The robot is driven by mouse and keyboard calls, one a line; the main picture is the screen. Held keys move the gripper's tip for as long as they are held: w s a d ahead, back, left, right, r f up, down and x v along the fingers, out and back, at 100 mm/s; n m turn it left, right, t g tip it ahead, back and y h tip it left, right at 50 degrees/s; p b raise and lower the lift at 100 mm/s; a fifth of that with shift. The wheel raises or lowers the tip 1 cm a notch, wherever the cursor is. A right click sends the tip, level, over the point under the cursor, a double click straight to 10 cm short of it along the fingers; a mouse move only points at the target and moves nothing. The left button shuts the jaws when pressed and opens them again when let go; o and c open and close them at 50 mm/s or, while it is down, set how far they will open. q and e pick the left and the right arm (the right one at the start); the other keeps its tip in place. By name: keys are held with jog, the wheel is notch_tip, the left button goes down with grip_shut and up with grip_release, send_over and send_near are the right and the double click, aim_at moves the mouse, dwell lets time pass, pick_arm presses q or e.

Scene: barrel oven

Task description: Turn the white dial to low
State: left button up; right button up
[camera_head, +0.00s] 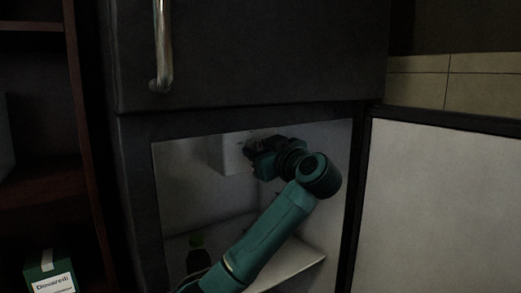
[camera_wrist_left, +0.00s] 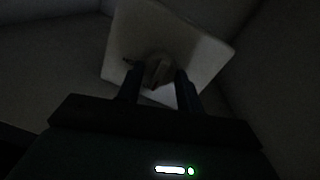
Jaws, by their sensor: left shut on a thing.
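The white dial (camera_wrist_left: 158,68) sits on the face of a pale, squarish control box (camera_wrist_left: 197,50) in the left wrist view. My left gripper (camera_wrist_left: 157,76) has one finger on each side of the dial and is shut on it. In the head view the control box (camera_head: 232,157) is high inside the open compartment, and my left gripper (camera_head: 251,148) reaches its right side. The dial is hidden or too small to make out there. Its markings are too dark to read. My right gripper is not in view.
The fridge's lower door (camera_head: 440,205) stands open to the right. The upper door (camera_head: 250,55), with a metal handle (camera_head: 162,50), is closed above. A dark bottle with a green cap (camera_head: 197,258) stands low inside, near a shelf (camera_head: 300,262). A green box (camera_head: 50,272) is at lower left.

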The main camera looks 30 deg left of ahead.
pick_arm(q)
jog(key=shift+n+p, duration=0.65)
jog(key=shift+n, duration=0.25)
jog(key=shift+n+p, duration=0.5)
jog(key=shift+n, duration=0.3)
jog(key=shift+f+n+g+y+p, duration=0.2)
jog(key=shift+n+y, duration=0.1)
jog(key=shift+n, duration=2.4)
jog(key=shift+f+n+g+y+p, duration=0.1)
jog(key=shift+n+y+p, duration=0.15)
jog(key=shift+n, duration=2.45)
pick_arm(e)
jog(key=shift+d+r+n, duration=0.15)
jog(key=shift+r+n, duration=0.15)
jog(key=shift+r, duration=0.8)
pick_arm(q)
jog(key=shift+r, duration=0.1)
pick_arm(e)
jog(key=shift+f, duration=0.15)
pick_arm(q)
jog(key=o, duration=1)
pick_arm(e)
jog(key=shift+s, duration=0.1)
